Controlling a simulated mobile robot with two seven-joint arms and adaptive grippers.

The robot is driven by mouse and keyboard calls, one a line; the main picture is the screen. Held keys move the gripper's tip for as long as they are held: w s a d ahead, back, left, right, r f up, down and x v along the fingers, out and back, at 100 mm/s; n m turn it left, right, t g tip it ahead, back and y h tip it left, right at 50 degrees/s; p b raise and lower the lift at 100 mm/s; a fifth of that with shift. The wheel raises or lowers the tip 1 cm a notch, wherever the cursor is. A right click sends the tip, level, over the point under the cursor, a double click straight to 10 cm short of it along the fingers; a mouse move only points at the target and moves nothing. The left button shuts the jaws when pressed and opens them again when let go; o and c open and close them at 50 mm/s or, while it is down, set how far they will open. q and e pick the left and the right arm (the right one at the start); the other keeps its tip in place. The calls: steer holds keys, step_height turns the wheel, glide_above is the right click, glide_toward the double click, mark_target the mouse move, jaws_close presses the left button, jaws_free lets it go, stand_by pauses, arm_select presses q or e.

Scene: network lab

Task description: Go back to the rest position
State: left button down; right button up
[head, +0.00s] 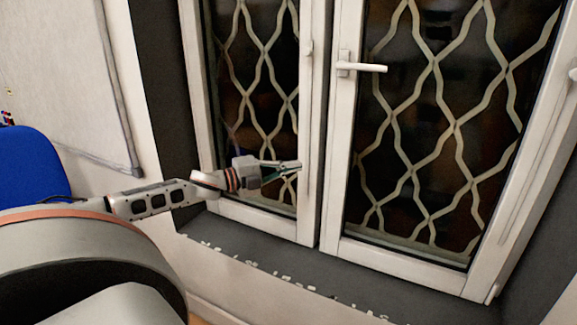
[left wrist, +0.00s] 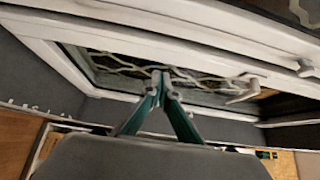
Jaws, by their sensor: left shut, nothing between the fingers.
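My left gripper (head: 291,168) is stretched out in front of the left window sash in the head view. Its fingers are together and hold nothing. In the left wrist view the left gripper (left wrist: 160,78) shows its two green-sided fingers meeting at the tips, with the window frame and its lattice behind them. I cannot tell whether the fingertips touch the frame. My right gripper is not in view.
The white window frame (head: 311,120) has two sashes with a wavy lattice behind the glass. A white handle (head: 362,67) sticks out from the right sash. A dark sill (head: 290,262) runs below. A blue chair (head: 27,165) stands at the left edge.

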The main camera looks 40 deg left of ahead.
arm_select(q)
steer(key=shift+s+a, duration=0.25)
steer(key=shift+s, duration=0.2)
steer(key=s+d+f+n+g+y, duration=0.1)
steer(key=s+d+f+n, duration=0.25)
steer(key=f, duration=0.55)
steer(key=s+d+f+n+y, duration=0.1)
steer(key=s+d+f+n, duration=0.25)
steer(key=f, duration=0.55)
steer(key=s+d+f+n+g+y, duration=0.1)
steer(key=s+d+f+n+y, duration=0.2)
steer(key=f, duration=0.6)
steer(key=s+d+f+n+g, duration=0.1)
steer(key=s+d+f, duration=0.3)
steer(key=d, duration=0.4)
steer(key=s+d+f+n+g+h, duration=0.1)
steer(key=s+d+f+n, duration=0.3)
steer(key=d, duration=0.5)
steer(key=s+d+f+n+g, duration=0.2)
steer(key=s+d+f, duration=0.3)
steer(key=d, duration=0.4)
steer(key=shift+s+d+n+h, duration=0.2)
steer(key=shift+s+n+h, duration=0.1)
steer(key=shift+s, duration=0.55)
steer(key=shift+f, duration=0.1)
